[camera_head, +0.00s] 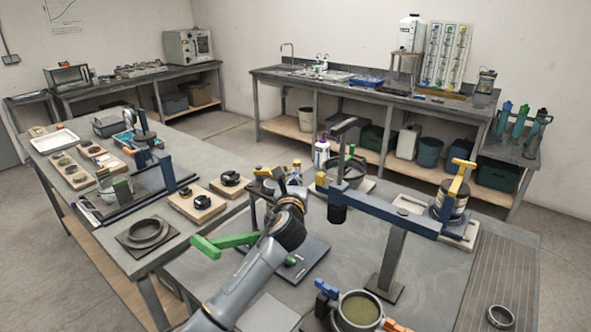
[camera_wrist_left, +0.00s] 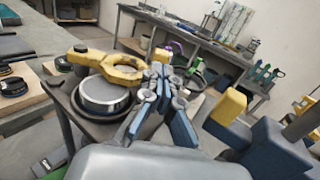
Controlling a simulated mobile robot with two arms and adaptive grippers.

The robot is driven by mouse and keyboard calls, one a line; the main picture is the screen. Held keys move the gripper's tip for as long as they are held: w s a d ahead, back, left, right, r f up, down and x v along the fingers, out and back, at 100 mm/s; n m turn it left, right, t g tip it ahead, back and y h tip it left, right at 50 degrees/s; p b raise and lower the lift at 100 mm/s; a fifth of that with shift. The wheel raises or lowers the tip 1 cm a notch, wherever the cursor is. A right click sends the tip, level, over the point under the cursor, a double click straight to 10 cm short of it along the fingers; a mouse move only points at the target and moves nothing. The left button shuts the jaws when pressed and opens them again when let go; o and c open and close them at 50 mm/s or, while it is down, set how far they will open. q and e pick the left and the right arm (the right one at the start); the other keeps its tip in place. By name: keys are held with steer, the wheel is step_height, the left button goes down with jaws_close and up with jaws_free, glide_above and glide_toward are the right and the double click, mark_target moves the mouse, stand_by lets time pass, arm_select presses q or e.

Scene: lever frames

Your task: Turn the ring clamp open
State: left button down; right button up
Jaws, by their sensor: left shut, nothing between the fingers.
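A yellow ring clamp (camera_wrist_left: 122,68) shows in the left wrist view, just left of and beyond my fingertips. It has an open round ring and a thick yellow arm with a dark knob at its left end. A round silver-topped part (camera_wrist_left: 103,95) sits next to it on a dark stand. My left gripper (camera_wrist_left: 160,76) is shut and empty, with its tips close to the ring's right side; I cannot tell whether they touch. In the head view my left gripper (camera_head: 289,180) is partly hidden by its own arm, and only yellow bits of the clamp (camera_head: 263,172) show. My right gripper is not in view.
A blue beam (camera_head: 385,208) on a grey post stands to the right, with a yellow block (camera_wrist_left: 228,106) at its near end. A green lever (camera_head: 228,243) lies left of my arm. A pot with greenish contents (camera_head: 360,309) stands at the front. The right table has free room.

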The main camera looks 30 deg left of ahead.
mark_target(298, 166)
arm_select(q)
steer(key=shift+x, duration=1.1)
steer(key=shift+w+r, duration=0.1)
steer(key=shift+w, duration=0.05)
steer(key=shift+p+x, duration=0.8)
steer(key=shift+x, duration=0.4)
steer(key=w+a+n+g+y+b, duration=0.1)
steer(key=w+a, duration=0.4)
steer(key=w, duration=0.1)
steer(key=shift+w+a+y, duration=0.25)
steer(key=shift+a+y, duration=0.1)
steer(key=shift+y, duration=0.05)
